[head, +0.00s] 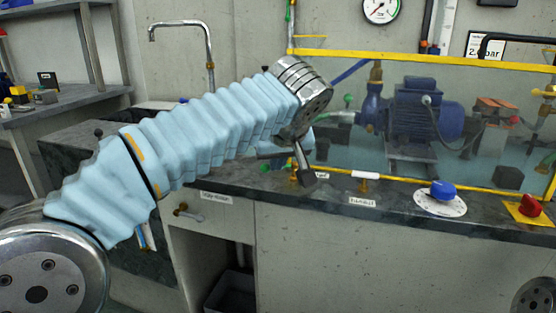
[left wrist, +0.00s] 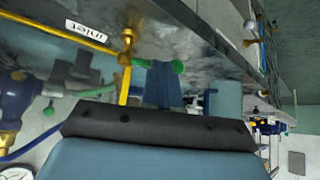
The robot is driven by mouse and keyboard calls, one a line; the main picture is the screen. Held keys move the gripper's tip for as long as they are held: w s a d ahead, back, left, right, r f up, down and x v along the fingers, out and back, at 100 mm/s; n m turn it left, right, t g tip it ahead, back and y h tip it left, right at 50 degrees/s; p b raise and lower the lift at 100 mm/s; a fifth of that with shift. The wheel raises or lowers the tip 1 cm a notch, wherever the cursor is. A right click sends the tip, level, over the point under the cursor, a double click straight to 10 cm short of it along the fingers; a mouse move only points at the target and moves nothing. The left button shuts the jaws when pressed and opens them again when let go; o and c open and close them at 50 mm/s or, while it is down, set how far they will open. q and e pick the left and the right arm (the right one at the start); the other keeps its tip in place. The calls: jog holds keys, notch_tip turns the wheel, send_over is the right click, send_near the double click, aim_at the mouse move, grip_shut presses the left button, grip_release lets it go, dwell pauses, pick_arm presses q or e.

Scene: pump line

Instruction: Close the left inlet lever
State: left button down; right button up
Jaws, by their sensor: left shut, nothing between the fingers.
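My left gripper (head: 307,181) is above the front strip of the dark counter, with its fingers shut and empty. In the left wrist view its fingers (left wrist: 161,88) are close to a handle with a green round end (left wrist: 178,66); I cannot tell whether they touch. A brass valve (left wrist: 127,40) on a yellow pipe stands beside it, near an upside-down "Inlet" label (left wrist: 88,33). In the head view a green knob (head: 265,167) shows just left of the fingers, and my wrist hides part of the fittings there. My right gripper is not in view.
A clear panel with a yellow top rail (head: 420,60) stands behind the counter, with a blue pump (head: 415,110) behind it. A white lever (head: 366,175), a blue knob (head: 442,190) and a red knob (head: 529,206) stand to the right. A tap (head: 183,25) rises behind my arm.

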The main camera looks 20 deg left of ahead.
pick_arm(q)
jog(key=shift+a, duration=0.15)
jog(key=shift+w+a+m+t+h, duration=0.2)
jog(key=shift+m+h, duration=0.35)
jog(key=shift+m, duration=0.3)
jog(key=shift+w+a+m+t+h, duration=0.15)
jog(key=shift+m+h, duration=0.4)
jog(key=shift+m, duration=0.3)
jog(key=shift+w+a+m+h, duration=0.15)
jog(key=shift+m+h, duration=0.25)
jog(key=shift+m, duration=0.1)
jog(key=shift+w, duration=0.15)
jog(key=shift+w+a+p, duration=0.1)
jog(key=shift+a+p, duration=0.05)
jog(key=shift+p, duration=0.2)
